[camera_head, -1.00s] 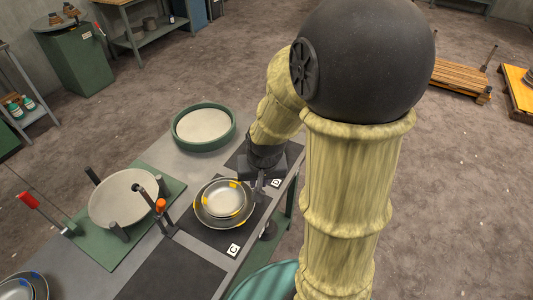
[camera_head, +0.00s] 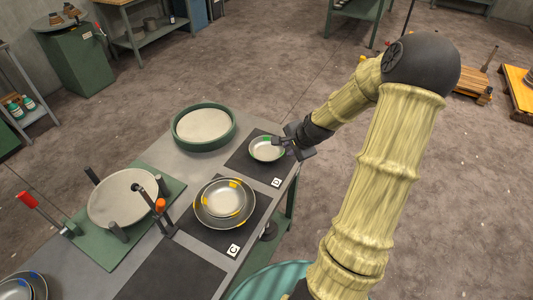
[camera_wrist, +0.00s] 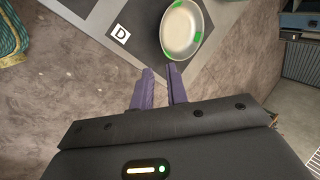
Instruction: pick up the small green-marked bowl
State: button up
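A small cream bowl (camera_head: 266,149) with green marks on its rim sits on the dark mat marked D near the table's right edge. It also shows in the wrist view (camera_wrist: 181,30), just beyond my fingertips. My gripper (camera_head: 287,142) is at the bowl's right side in the head view. In the wrist view my gripper (camera_wrist: 161,72) has its two fingers apart with nothing between them. Whether a fingertip touches the rim I cannot tell.
Stacked yellow-marked bowls (camera_head: 225,202) stand on the mat marked C, close by. A green-rimmed round tray (camera_head: 204,126) stands behind. A large bowl (camera_head: 123,198) sits on a green board at left, with upright posts around. Blue-marked bowls (camera_head: 22,288) are at the lower left.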

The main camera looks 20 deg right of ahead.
jog(key=p, duration=0.1)
send_near(274, 160)
jog(key=x, duration=0.3)
jog(key=shift+a+f, duration=0.2)
dwell(0.4)
jog(key=p+x, duration=0.1)
jog(key=x, duration=0.3)
jog(key=shift+w+a+r+p, duration=0.1)
jog(key=shift+w+a+p, duration=0.1)
jog(key=shift+p, duration=0.2)
jog(key=shift+w+d+f, duration=0.1)
jog(key=shift+w+f, duration=0.05)
jog(key=shift+f, duration=0.35)
grip_shut()
